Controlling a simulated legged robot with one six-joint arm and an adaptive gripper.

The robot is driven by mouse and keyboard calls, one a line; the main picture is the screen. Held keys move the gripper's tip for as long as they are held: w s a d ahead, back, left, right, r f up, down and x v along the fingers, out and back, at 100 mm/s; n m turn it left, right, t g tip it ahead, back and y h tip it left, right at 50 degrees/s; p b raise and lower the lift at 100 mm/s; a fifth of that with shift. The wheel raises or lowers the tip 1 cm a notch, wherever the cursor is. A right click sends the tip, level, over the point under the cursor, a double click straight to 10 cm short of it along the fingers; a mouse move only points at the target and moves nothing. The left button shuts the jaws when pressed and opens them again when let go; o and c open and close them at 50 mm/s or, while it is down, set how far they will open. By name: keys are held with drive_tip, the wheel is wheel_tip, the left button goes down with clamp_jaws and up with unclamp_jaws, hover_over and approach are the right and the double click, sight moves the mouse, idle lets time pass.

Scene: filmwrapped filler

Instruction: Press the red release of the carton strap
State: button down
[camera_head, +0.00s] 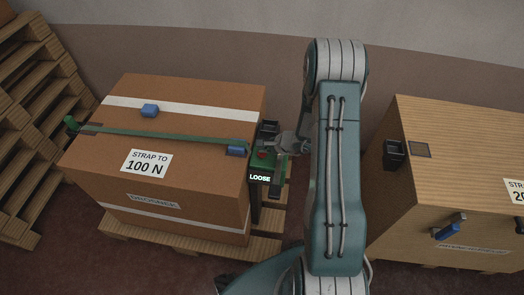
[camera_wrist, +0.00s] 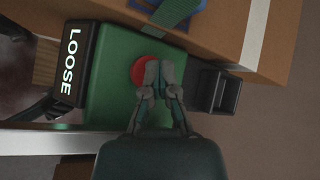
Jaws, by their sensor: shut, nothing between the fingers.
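The red release (camera_wrist: 139,72) is a round button on the green tensioner housing (camera_wrist: 108,100). In the wrist view my gripper (camera_wrist: 158,72) is shut and empty, its fingertips over the button's right part. I cannot tell whether they touch it. The head view shows the red release (camera_head: 262,155) small, with my gripper (camera_head: 280,148) just to its right. A display (camera_head: 260,177) on the housing reads LOOSE. The green strap (camera_head: 165,136) runs across the top of the brown carton (camera_head: 185,178), which has a label reading STRAP TO 100 N.
A black holder (camera_wrist: 220,93) sits right of the button in the wrist view. The carton rests on a wooden pallet (camera_head: 180,239). A wooden crate (camera_head: 425,195) stands at the right, and stacked pallets (camera_head: 30,130) stand at the left.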

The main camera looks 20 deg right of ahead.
drive_tip(key=shift+r, duration=1.1)
drive_tip(key=shift+r, duration=2.5)
drive_tip(key=s+a+r+n+g, duration=0.1)
drive_tip(key=s+a+r+n, duration=0.35)
drive_tip(key=r, duration=0.45)
drive_tip(key=s+a+r+n+g, duration=0.25)
drive_tip(key=a+r+n, duration=0.35)
drive_tip(key=r, duration=0.3)
drive_tip(key=s+r+n+t+h, duration=0.1)
drive_tip(key=s+r+n, duration=0.3)
drive_tip(key=s, duration=0.5)
drive_tip(key=s+r+n+t+h, duration=0.1)
drive_tip(key=s+r+n+h, duration=0.3)
drive_tip(key=s+r, duration=0.3)
drive_tip(key=s+n, duration=0.1)
drive_tip(key=s, duration=0.1)
drive_tip(key=shift+s+a+h, duration=0.15)
drive_tip(key=shift+s+h, duration=0.15)
drive_tip(key=shift+s, duration=0.1)
